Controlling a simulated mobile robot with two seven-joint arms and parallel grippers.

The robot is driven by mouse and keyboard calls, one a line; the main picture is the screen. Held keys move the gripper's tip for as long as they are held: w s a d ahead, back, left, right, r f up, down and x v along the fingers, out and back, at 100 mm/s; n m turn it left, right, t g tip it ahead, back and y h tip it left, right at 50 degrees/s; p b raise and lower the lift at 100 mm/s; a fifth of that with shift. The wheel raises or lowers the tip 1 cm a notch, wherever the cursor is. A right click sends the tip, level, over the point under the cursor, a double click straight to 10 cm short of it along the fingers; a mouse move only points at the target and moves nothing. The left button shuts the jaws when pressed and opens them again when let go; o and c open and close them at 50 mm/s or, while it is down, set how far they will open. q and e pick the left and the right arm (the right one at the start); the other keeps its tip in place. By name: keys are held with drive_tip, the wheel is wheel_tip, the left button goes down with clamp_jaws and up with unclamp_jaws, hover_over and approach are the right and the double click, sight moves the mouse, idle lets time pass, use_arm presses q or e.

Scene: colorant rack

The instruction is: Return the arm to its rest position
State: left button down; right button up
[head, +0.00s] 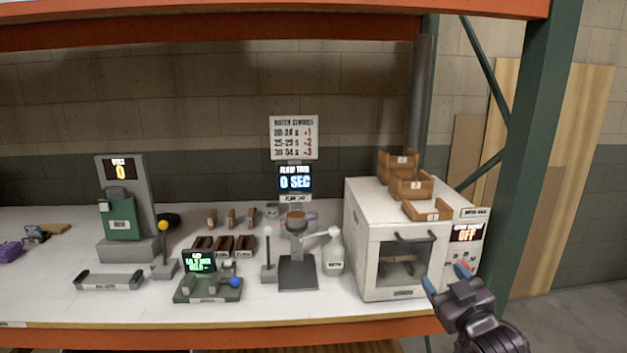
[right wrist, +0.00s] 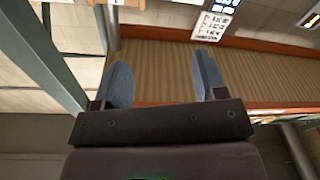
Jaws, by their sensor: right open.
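My right gripper (head: 447,278) is at the lower right of the head view, in front of the right end of the bench near the white oven. Its two blue-tipped fingers are apart and nothing is between them. In the right wrist view, the gripper (right wrist: 164,80) also shows its fingers spread and empty, with the bench edge beyond them. My left gripper is not in view.
The white oven (head: 386,270) stands on the white bench (head: 330,307), with wooden trays (head: 427,211) on top. A green rack post (head: 540,130) rises at right.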

drive_tip(key=s+d+f+m+g+h, duration=0.1)
drive_tip(key=s+f+m+g+h, duration=0.2)
drive_tip(key=s+f, duration=2.5)
drive_tip(key=m+g, duration=0.1)
drive_tip(key=g, duration=0.3)
drive_tip(key=shift+s+d+f+m, duration=0.2)
drive_tip(key=shift+d+f+m, duration=0.15)
drive_tip(key=shift+d+m, duration=0.05)
